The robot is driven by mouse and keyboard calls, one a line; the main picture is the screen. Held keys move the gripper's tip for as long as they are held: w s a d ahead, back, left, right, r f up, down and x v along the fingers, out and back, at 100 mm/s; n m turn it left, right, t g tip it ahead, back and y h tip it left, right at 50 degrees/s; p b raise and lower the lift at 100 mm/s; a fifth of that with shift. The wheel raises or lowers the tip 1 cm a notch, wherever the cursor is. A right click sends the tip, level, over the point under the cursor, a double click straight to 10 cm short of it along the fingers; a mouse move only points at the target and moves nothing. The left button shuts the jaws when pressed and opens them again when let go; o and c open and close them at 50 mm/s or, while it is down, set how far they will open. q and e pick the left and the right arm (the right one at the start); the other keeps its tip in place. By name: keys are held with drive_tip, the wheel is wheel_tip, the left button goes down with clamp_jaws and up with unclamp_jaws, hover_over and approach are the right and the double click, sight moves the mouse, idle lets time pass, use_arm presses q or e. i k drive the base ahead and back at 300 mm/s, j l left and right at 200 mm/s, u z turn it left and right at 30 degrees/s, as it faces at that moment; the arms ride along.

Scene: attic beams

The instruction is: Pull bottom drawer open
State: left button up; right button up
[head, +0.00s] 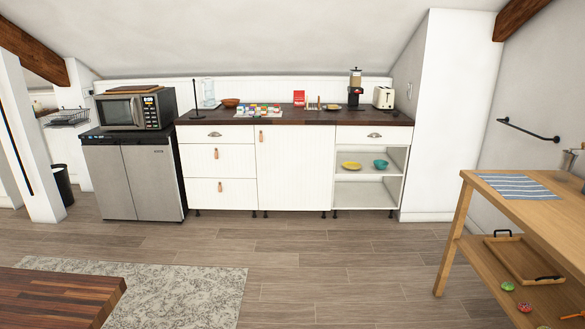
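A white cabinet row with a dark countertop stands across the room against the back wall. At its left end is a stack of drawers. The bottom drawer (223,193) is white and looks closed, flush with the fronts above it. Its brown pull handle (221,187) hangs near the top middle of its front. The middle drawer (216,161) has a similar brown pull, and the top drawer (218,135) has a dark cup pull; both look closed. Neither of my grippers shows in the head view.
Wood floor (300,245) lies open before the cabinets. A patterned rug (190,295) and a dark wooden tabletop (65,300) are front left. A wooden table (545,205) stands right. A grey fridge (135,180) adjoins the drawers on the left.

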sight(207, 193)
drive_tip(key=i, duration=1.35)
drive_tip(key=i+u, duration=0.1)
drive_tip(key=i, duration=1.2)
drive_tip(key=i+u, duration=0.3)
drive_tip(key=i, duration=0.6)
drive_tip(key=i+l+u, duration=0.25)
drive_tip(key=i, duration=0.65)
drive_tip(key=j, duration=0.1)
